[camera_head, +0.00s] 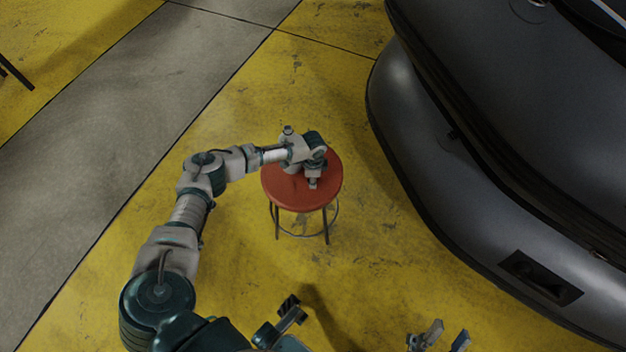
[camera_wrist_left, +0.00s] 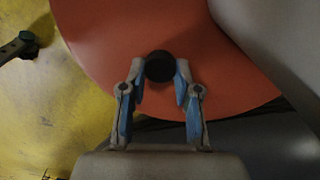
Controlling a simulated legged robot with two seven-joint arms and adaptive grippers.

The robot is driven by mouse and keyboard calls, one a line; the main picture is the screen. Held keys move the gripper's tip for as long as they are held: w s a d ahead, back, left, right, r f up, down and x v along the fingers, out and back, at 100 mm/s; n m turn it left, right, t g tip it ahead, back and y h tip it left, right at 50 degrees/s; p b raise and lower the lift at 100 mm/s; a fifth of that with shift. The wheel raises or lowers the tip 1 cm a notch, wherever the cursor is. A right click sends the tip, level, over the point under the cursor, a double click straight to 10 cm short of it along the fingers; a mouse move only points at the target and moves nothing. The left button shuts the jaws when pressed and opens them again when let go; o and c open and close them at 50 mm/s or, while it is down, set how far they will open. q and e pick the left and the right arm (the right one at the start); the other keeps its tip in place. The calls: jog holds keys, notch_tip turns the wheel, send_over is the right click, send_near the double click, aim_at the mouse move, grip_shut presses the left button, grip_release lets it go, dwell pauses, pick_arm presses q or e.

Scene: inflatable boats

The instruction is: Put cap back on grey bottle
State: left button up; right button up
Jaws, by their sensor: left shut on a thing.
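My left gripper (camera_head: 313,183) is over the red stool seat (camera_head: 285,194) in the head view. In the left wrist view, its two blue-lined fingers are shut on a small round black thing (camera_wrist_left: 159,66), which looks like the cap. The red seat shows behind it; I cannot tell whether it touches the seat. No grey bottle can be made out in either view; the left wrist and gripper cover part of the seat. My right gripper (camera_head: 440,340) is at the bottom edge of the head view, its fingers apart with nothing seen between them.
A large dark grey inflatable boat (camera_head: 425,150) stands close to the right of the stool. The yellow floor (camera_head: 385,285) around the stool is mostly clear. A grey floor strip (camera_head: 110,130) runs along the left. A dark leg-like piece (camera_head: 15,72) shows at the far left.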

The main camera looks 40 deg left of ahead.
pick_arm(q)
jog(key=shift+r, duration=0.4)
notch_tip(320, 180, up, 3)
jog(key=shift+f+p, duration=0.2)
jog(key=shift+p, duration=0.65)
jog(key=shift+s+a+r+p, duration=0.25)
jog(key=shift+s+a+p, duration=0.1)
jog(key=shift+s+a, duration=0.2)
jog(key=shift+s+a+r+p, duration=0.2)
jog(key=shift+s+a+p, duration=0.15)
jog(key=shift+s, duration=0.25)
jog(key=s+a+p, duration=0.1)
jog(key=s+a, duration=0.1)
jog(key=s, duration=0.1)
jog(key=s+a+p, duration=0.1)
jog(key=s+a, duration=0.2)
jog(key=s+a+p, duration=0.1)
jog(key=s+a, duration=0.1)
jog(key=s, duration=0.1)
jog(key=shift+a+r, duration=0.3)
jog(key=shift+s+a, duration=0.4)
jog(key=shift+s, duration=0.1)
pick_arm(e)
jog(key=w+f+n+g+h, duration=0.1)
jog(key=w+f+g, duration=0.2)
jog(key=f+g, duration=0.9)
jog(key=shift+w+d+f+h, duration=0.15)
jog(key=shift+d+f+h, duration=0.25)
jog(key=shift+f, duration=0.2)
